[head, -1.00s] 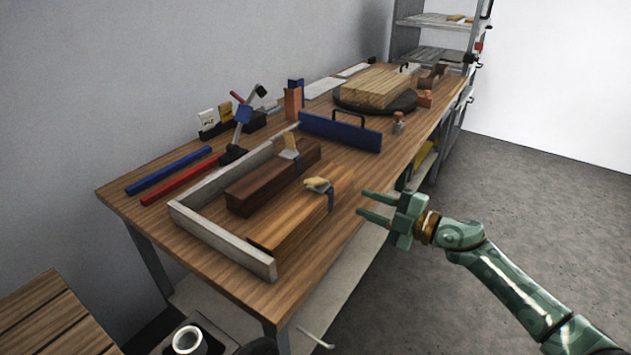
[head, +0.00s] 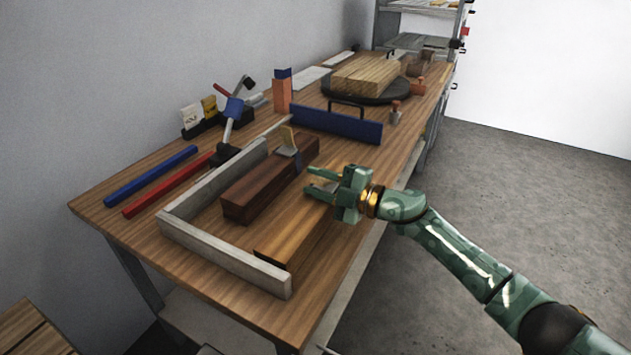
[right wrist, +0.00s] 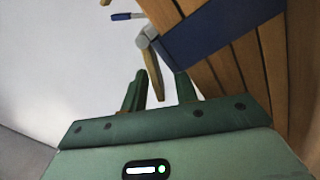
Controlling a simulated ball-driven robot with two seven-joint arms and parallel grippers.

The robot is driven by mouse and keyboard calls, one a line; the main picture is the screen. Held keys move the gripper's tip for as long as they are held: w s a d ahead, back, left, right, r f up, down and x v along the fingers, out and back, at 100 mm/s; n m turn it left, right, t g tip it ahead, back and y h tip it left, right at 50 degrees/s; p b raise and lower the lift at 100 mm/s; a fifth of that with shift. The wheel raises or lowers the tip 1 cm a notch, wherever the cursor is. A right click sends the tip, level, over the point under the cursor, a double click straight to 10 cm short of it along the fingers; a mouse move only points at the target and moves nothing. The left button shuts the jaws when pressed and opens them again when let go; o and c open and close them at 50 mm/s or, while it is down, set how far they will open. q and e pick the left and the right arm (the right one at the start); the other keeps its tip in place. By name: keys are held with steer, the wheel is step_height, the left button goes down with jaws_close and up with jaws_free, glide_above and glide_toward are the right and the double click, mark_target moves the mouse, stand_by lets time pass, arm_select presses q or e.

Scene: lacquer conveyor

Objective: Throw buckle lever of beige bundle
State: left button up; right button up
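The beige bundle (head: 278,240) of tan wood strips lies along the front of the bench inside the pale L-shaped frame. Its strips (right wrist: 268,70) and blue strap (right wrist: 212,28) show in the right wrist view. Its buckle lever (right wrist: 152,68), a tan handle on a grey buckle (right wrist: 146,38), points between my fingers there. My right gripper (head: 311,183) is open over the strap end of the bundle and hides the buckle in the head view. Both fingers also show in the right wrist view (right wrist: 160,90); I cannot tell whether they touch the lever. My left gripper is out of view.
A dark brown bundle (head: 262,185) with its own raised lever (head: 287,138) lies just behind. The pale frame (head: 222,255) borders both bundles. A blue plate with a handle (head: 335,124) stands beyond. A red bar (head: 165,187) and blue bar (head: 150,174) lie at left.

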jaws_close()
steer(key=shift+s+f+n, duration=0.1)
steer(key=shift+f+n, duration=0.2)
steer(key=shift+n, duration=0.4)
jaws_free()
